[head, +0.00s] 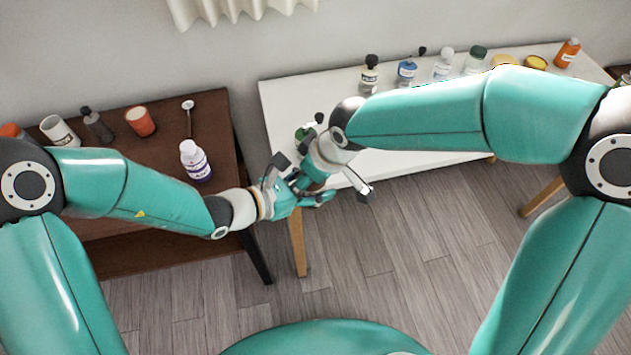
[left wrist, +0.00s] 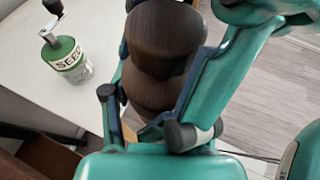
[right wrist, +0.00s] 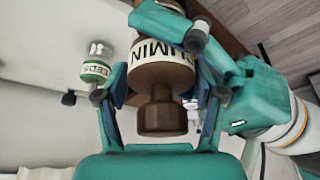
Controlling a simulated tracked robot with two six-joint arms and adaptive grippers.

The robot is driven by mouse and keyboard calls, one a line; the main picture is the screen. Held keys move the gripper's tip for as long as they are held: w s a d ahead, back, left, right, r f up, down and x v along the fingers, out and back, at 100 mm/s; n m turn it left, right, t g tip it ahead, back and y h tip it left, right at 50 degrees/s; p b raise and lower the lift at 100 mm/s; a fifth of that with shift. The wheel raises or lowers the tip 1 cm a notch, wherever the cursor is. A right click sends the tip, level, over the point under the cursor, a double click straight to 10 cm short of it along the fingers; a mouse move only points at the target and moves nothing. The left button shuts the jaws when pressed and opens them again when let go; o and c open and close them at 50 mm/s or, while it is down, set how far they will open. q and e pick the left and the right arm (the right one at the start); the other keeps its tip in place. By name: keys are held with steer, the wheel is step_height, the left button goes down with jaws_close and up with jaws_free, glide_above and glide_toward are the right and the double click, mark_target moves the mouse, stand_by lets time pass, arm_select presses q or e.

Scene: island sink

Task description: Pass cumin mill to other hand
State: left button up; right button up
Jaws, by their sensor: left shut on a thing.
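The cumin mill (right wrist: 162,62) is dark brown with a white label and a knob at one end. In the left wrist view its rounded brown wood (left wrist: 165,40) fills the space between my left fingers. My left gripper (head: 298,187) is shut on the mill and holds it in the air by the white table's front left corner. My right gripper (head: 318,178) meets it from the other side. In the right wrist view its fingers (right wrist: 160,92) stand on both sides of the mill and look open; contact is hard to tell. In the head view the grippers mostly hide the mill.
A green-banded seed mill (left wrist: 68,58) stands on the white table (head: 290,105) close behind the grippers. Several jars and bottles line that table's back. The brown table (head: 215,125) at left holds a white bottle (head: 195,160), cups and a dark mill. Open floor lies in front.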

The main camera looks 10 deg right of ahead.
steer(key=shift+s+a+r, duration=0.1)
steer(key=shift+s+a, duration=0.1)
stand_by(0.3)
steer(key=v, duration=1.1)
steer(key=s+d+f+m+g, duration=0.1)
steer(key=s+f+m, duration=0.2)
steer(key=f, duration=0.9)
steer(key=s+d+f+m, duration=0.2)
steer(key=s+f+m, duration=0.2)
steer(key=f, duration=0.8)
steer(key=s+d+f+m+g+y, duration=0.1)
steer(key=s+f+m, duration=0.2)
steer(key=f, duration=0.9)
steer(key=shift+s+d+f+m+g, duration=0.3)
steer(key=shift+s+f+m, duration=0.1)
steer(key=shift+s, duration=0.9)
